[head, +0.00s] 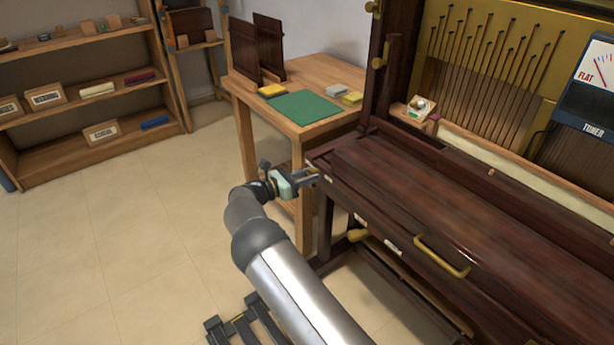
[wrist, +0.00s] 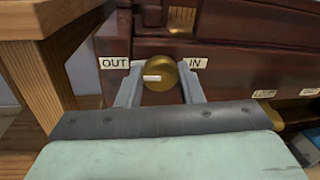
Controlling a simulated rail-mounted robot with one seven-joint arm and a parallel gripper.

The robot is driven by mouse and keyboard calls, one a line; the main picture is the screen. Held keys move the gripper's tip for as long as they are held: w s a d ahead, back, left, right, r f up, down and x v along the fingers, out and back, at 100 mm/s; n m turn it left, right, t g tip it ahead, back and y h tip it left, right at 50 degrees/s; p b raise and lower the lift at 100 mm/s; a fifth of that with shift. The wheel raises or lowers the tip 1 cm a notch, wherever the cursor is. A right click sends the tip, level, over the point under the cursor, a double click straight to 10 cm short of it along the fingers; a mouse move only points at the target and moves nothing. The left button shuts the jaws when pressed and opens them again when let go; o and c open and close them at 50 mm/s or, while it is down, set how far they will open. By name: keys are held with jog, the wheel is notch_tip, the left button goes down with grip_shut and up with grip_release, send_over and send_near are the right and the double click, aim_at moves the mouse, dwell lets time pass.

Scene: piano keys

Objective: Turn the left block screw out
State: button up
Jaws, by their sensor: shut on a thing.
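The left block screw (wrist: 160,76) is a round brass knob with a white mark on its face, set in the dark wooden front of the piano's left end. In the wrist view an OUT label (wrist: 114,63) is on its left and an IN label (wrist: 197,63) on its right. The white mark points left, toward OUT. My gripper (wrist: 160,84) is shut on the knob, one finger on each side. In the head view my gripper (head: 310,178) is at the piano's left front corner, and the knob is mostly hidden there.
The piano's dark lid (head: 440,190) extends to the right, with a brass handle (head: 442,256) on its front. A wooden table (head: 300,127) with a green mat (head: 306,107) stands behind my gripper. Shelves (head: 90,85) stand at the far left. The floor at left is clear.

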jog(key=shift+s+f, duration=0.1)
jog(key=shift+f, duration=0.05)
jog(key=o, duration=1)
jog(key=shift+c, duration=0.2)
jog(key=v, duration=1.7)
jog(key=shift+a, duration=0.25)
